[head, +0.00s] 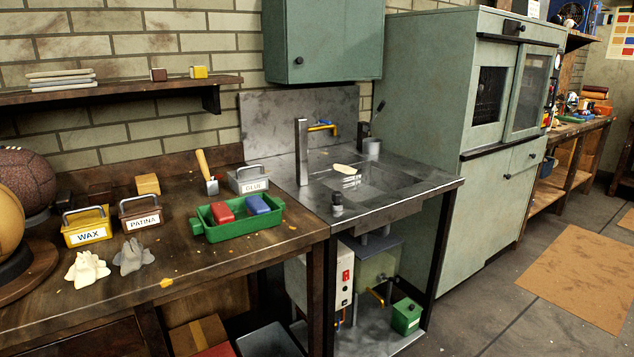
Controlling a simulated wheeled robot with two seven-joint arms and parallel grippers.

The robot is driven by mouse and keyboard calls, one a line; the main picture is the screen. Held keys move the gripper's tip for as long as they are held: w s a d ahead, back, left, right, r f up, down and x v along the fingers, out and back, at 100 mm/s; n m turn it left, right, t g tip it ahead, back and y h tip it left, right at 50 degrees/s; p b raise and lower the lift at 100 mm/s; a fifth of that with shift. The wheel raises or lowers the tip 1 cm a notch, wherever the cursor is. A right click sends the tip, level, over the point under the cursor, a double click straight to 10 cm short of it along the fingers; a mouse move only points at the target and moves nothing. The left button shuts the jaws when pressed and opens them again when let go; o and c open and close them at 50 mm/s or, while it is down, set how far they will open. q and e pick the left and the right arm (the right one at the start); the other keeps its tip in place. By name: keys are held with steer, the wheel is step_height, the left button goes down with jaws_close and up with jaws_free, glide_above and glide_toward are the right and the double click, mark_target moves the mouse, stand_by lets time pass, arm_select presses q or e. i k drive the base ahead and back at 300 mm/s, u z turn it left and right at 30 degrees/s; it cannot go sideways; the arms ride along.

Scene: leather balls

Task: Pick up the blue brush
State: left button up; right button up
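The blue brush (257,204) is a small blue block in the right part of a green tray (241,231) on the wooden workbench. A similar red block (222,210) lies just left of it in the same tray. Only the top and near side of the blue brush show; I cannot make out bristles. Neither of my grippers is in view.
A grey GLUE box (248,186) and a wooden-handled tool (207,173) stand behind the tray. Left are the PATINA box (141,214), WAX box (87,234) and crumpled cloths (87,270). A metal sink (372,184) adjoins on the right. The bench front is mostly clear.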

mark_target(256, 205)
steer(key=z, duration=0.7)
steer(key=k, duration=0.95)
steer(key=z, duration=0.05)
steer(key=i, duration=1.85)
steer(key=u, duration=1.2)
